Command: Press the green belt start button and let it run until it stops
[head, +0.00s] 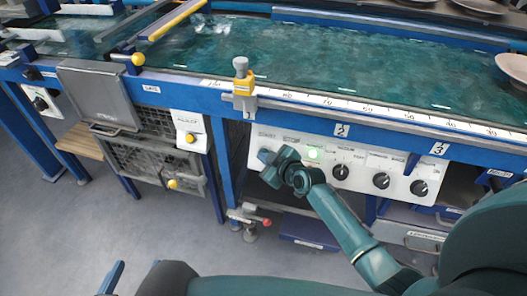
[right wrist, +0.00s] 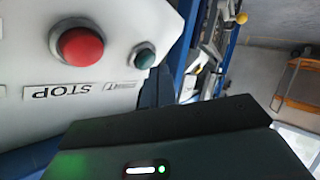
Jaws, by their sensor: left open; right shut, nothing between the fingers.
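The white control panel (head: 352,160) is on the blue frame below the belt (head: 300,55). In the right wrist view, a dark green button (right wrist: 144,56) sits beside a red button (right wrist: 80,46) with an upside-down STOP label (right wrist: 62,92). My right gripper (head: 266,158) is shut and empty, its tips at the panel's left end. Its dark fingers (right wrist: 153,86) show right by the green button; I cannot tell whether they touch or press it. In the head view the gripper hides both buttons. My left gripper (head: 138,280) is open and empty at the bottom left, away from the panel.
A green light (head: 314,153) glows on the panel, with black knobs (head: 381,180) to its right. A yellow-and-grey clamp (head: 242,84) stands on the ruled rail above. A wire-mesh guard (head: 155,160) is at the left. The floor (head: 60,230) in front is clear.

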